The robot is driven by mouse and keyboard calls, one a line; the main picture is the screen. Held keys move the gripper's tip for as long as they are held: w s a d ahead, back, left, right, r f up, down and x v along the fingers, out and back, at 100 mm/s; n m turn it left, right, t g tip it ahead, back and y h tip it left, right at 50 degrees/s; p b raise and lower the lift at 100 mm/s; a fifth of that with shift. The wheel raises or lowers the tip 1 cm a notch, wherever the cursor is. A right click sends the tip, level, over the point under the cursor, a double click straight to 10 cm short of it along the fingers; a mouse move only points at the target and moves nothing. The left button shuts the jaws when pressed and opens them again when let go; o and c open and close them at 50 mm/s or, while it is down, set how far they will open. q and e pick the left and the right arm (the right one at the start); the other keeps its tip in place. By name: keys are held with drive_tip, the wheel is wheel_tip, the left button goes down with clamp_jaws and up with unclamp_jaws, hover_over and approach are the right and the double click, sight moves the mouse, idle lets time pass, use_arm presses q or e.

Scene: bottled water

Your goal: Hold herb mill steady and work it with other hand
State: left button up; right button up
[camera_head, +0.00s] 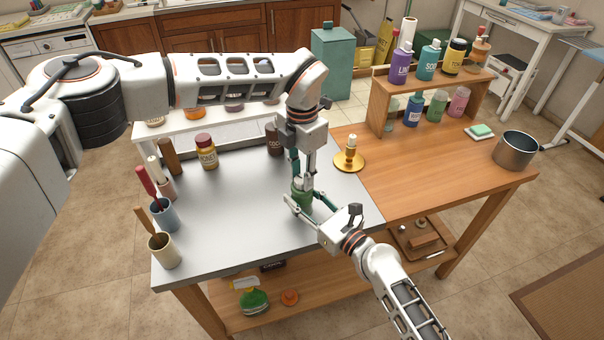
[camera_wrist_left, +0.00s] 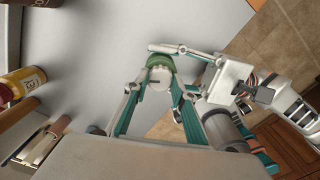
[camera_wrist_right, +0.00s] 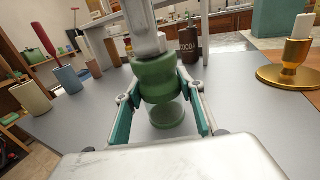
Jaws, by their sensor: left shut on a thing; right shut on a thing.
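The herb mill (camera_head: 301,196) is green and stands upright near the front right of the grey tabletop. In the right wrist view its green body (camera_wrist_right: 157,78) sits above a clear section (camera_wrist_right: 166,113) with a green base. My left gripper (camera_head: 303,177) reaches down from above and is shut on the mill's top. In the left wrist view its fingers (camera_wrist_left: 158,88) close around the top end. My right gripper (camera_head: 304,201) comes in level from the front and is shut on the mill's body, a finger on each side (camera_wrist_right: 160,104). The fingers hide part of the mill.
A brass candle holder (camera_head: 349,160) stands right of the mill, and a brown cocoa container (camera_head: 273,139) behind it. A yellow jar (camera_head: 207,152) and utensil cups (camera_head: 164,217) are at the left. A bottle shelf (camera_head: 379,106) and pot (camera_head: 514,150) are at the right. The grey top's middle is clear.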

use_arm(q)
drive_tip(key=n, duration=0.5)
drive_tip(key=shift+n, duration=0.3)
drive_tip(key=n, duration=0.4)
drive_tip(key=shift+n, duration=0.3)
drive_tip(key=n, duration=0.9)
drive_tip(key=o, duration=1.1)
